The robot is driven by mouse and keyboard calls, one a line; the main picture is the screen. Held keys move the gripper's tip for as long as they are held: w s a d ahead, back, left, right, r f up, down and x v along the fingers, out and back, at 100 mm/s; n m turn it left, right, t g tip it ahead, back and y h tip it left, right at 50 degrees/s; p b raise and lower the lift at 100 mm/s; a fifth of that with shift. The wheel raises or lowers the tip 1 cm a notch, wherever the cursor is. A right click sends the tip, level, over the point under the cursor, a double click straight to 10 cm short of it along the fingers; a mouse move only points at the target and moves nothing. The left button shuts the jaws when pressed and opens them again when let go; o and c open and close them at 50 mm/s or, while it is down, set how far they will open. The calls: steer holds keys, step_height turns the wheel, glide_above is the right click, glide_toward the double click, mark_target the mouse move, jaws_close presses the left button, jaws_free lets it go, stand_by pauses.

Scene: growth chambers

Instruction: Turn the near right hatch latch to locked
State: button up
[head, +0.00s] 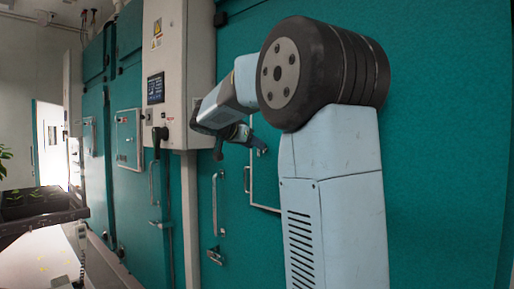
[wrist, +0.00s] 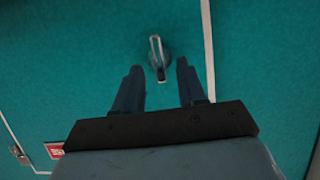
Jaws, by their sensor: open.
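The lever points roughly up and down in that picture. My gripper (wrist: 159,66) is open, with its two dark fingers on either side of the latch's lower end. Whether the fingers reach to the latch's depth cannot be told. In the head view my gripper (head: 238,142) is close to the teal wall, and the latch cannot be made out there. The hatch's pale frame (head: 265,208) shows partly behind my arm.
A red label (wrist: 54,150) and a metal fitting (wrist: 18,154) are at the lower left in the wrist view. In the head view a grey control cabinet (head: 172,60) stands left of my gripper. Door handles (head: 215,205) project from the teal wall below it.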

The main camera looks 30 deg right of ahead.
steer(key=shift+x, duration=1.3)
jaws_close()
